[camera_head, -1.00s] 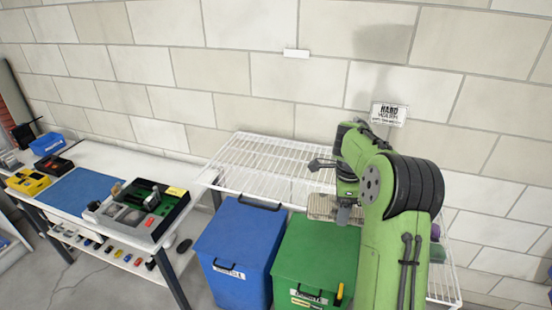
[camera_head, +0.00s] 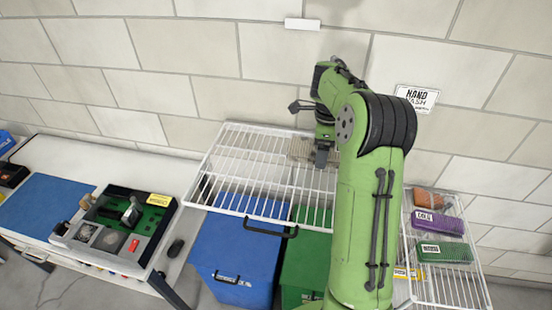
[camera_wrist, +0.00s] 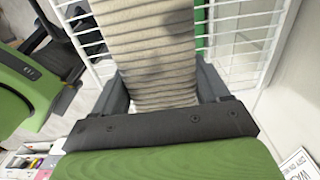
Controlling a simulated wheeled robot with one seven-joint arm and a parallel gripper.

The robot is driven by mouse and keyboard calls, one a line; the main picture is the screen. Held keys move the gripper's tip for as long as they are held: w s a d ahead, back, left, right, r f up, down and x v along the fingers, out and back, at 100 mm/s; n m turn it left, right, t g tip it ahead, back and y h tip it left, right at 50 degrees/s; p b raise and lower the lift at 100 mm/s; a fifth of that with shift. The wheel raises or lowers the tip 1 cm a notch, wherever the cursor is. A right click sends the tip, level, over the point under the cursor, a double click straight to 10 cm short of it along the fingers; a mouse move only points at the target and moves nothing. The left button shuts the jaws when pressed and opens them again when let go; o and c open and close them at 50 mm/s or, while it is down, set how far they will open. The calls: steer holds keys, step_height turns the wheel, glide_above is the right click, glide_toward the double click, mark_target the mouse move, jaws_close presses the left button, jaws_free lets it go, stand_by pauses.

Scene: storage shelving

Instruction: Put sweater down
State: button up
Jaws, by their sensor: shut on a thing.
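The sweater (camera_wrist: 150,55) is a beige, ribbed, folded piece between the two dark fingers of my gripper (camera_wrist: 165,85) in the wrist view. My gripper is shut on it. In the head view my gripper (camera_head: 321,155) is over the white wire shelf (camera_head: 240,180), and a small part of the sweater (camera_head: 300,149) shows just left of it. White shelf wires show on both sides of the sweater in the wrist view. I cannot tell whether the sweater touches the shelf. My arm hides part of the shelf's right side.
A blue bin (camera_head: 232,262) and a green bin (camera_head: 303,268) stand below the shelf. A lower wire rack (camera_head: 462,285) at right holds purple, green and brown blocks. A table (camera_head: 75,160) with a tray stands at left. The shelf's left part is clear.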

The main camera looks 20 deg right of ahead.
mark_target(318, 183)
steer(key=f, duration=0.9)
steer(key=shift+s+f, duration=0.3)
steer(key=shift+s, duration=0.1)
steer(key=shift+f, duration=0.1)
steer(key=shift+f+b, duration=0.15)
steer(key=shift+b, duration=0.25)
steer(key=o, duration=1.2)
